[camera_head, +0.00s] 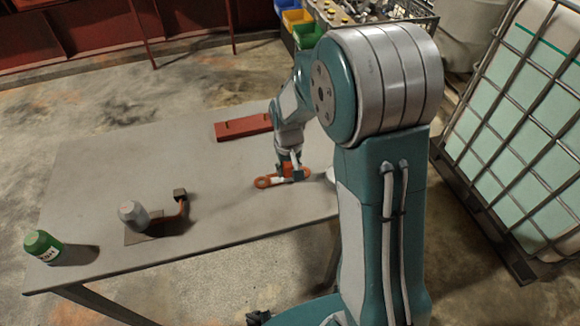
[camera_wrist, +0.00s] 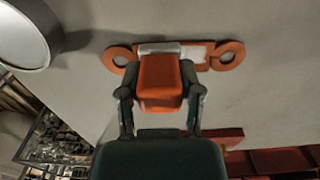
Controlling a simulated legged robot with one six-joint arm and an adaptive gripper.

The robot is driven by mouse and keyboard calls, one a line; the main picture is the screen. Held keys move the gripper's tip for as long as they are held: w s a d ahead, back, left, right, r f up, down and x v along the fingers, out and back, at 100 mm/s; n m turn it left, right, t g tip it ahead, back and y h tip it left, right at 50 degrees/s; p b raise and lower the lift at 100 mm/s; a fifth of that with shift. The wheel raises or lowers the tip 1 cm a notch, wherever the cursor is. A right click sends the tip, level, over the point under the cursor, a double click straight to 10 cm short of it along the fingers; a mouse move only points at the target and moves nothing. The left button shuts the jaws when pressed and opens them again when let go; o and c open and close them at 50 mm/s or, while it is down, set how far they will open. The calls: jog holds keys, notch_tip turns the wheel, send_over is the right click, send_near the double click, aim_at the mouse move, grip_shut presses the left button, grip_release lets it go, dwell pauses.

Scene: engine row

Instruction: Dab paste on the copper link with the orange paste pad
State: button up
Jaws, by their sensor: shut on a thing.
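The copper link (camera_head: 264,182) is an orange-brown bar with a ring at each end, lying flat on the table. In the wrist view the link (camera_wrist: 229,55) runs across the top, with a pale middle. My gripper (camera_head: 290,168) is at the link's middle, pointing down. In the wrist view my gripper (camera_wrist: 160,92) is shut on the orange paste pad (camera_wrist: 160,76), a small orange block with a pale grey edge at its far end. The pad overlaps the link and hides part of its middle. I cannot tell whether they touch.
In the wrist view a pale round thing (camera_wrist: 22,32) stands upper left. A caged tank (camera_head: 530,130) stands right.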

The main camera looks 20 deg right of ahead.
aim_at(278, 182)
jog(key=shift+a+f, duration=0.15)
jog(key=shift+a, duration=0.05)
jog(key=shift+d+f, duration=0.1)
jog(key=shift+d, duration=0.25)
jog(key=shift+a, duration=1.75)
jog(key=shift+d, duration=1.65)
jog(key=shift+s+a+f, duration=0.1)
jog(key=shift+a+f, duration=0.05)
jog(key=shift+a, duration=1.4)
jog(key=shift+d, duration=1.6)
jog(key=shift+a+r, duration=0.2)
jog(key=shift+a, duration=1.5)
jog(key=shift+d+f, duration=0.1)
jog(key=shift+d, duration=1.55)
jog(key=shift+a+f, duration=0.1)
jog(key=shift+a, duration=1.5)
jog(key=shift+d, duration=1.65)
jog(key=shift+a+r, duration=0.15)
jog(key=shift+a, duration=0.7)
jog(key=shift+a+r, duration=0.1)
jog(key=shift+a, duration=0.75)
jog(key=shift+d+f, duration=0.1)
jog(key=shift+d, duration=1.55)
